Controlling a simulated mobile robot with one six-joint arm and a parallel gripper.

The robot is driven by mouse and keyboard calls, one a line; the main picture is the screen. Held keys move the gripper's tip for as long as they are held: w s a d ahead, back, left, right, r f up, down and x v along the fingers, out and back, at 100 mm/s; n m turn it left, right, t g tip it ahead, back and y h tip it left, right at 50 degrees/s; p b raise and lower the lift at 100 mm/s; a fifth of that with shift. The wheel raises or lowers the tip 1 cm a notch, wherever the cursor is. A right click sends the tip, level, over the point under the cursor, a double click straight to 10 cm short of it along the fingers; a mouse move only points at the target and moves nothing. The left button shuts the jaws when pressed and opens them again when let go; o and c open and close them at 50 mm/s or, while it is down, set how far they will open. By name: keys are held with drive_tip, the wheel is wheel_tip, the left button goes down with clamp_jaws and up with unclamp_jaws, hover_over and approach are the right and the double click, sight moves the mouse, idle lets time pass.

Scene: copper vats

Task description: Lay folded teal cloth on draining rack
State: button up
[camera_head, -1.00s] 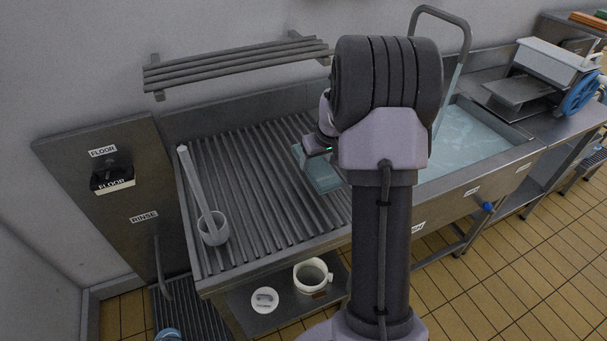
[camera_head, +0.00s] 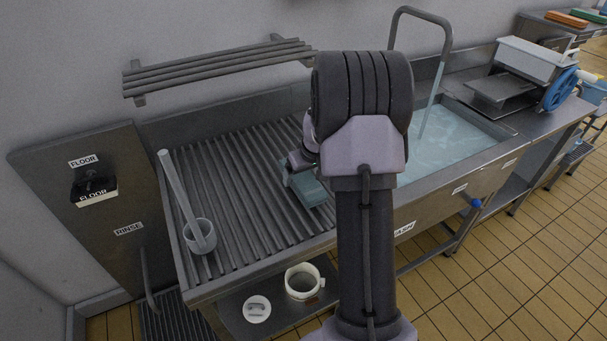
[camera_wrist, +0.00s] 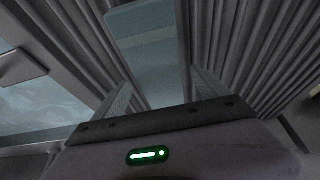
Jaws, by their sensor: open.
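The folded teal cloth (camera_head: 309,191) lies on the ribbed draining rack (camera_head: 232,190), near its right side by the sink. My arm hides part of it in the head view. In the wrist view the cloth (camera_wrist: 152,45) shows as a flat pale teal strip between and beyond my fingers. My gripper (camera_wrist: 160,88) is open, one finger to each side of the cloth's near part. In the head view my gripper (camera_head: 297,162) is at the cloth, mostly hidden behind my arm; whether the fingers touch it I cannot tell.
A water-filled sink (camera_head: 455,135) adjoins the rack on the right. A grey dipper (camera_head: 198,235) stands at the rack's left. A slatted shelf (camera_head: 215,68) hangs on the wall above. A white mug (camera_head: 302,281) stands on the lower shelf. The rack's middle is clear.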

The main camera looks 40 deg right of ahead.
drive_tip(key=p+v, duration=0.4)
drive_tip(key=v, duration=0.8)
drive_tip(key=s+a+r, duration=0.1)
drive_tip(key=a+r, duration=0.7)
drive_tip(key=a, duration=0.4)
drive_tip(key=s+a+r+m+y, duration=0.1)
drive_tip(key=s+a+r, duration=0.1)
drive_tip(key=s+a, duration=0.7)
drive_tip(key=s+a+r+t+y, duration=0.1)
drive_tip(key=s+a+r+y, duration=0.1)
drive_tip(key=s+a, duration=0.8)
drive_tip(key=a+r, duration=0.1)
drive_tip(key=a, duration=0.1)
drive_tip(key=shift+s+a+m+t, duration=0.25)
drive_tip(key=shift+a+m+t, duration=0.05)
drive_tip(key=shift+a+m, duration=0.1)
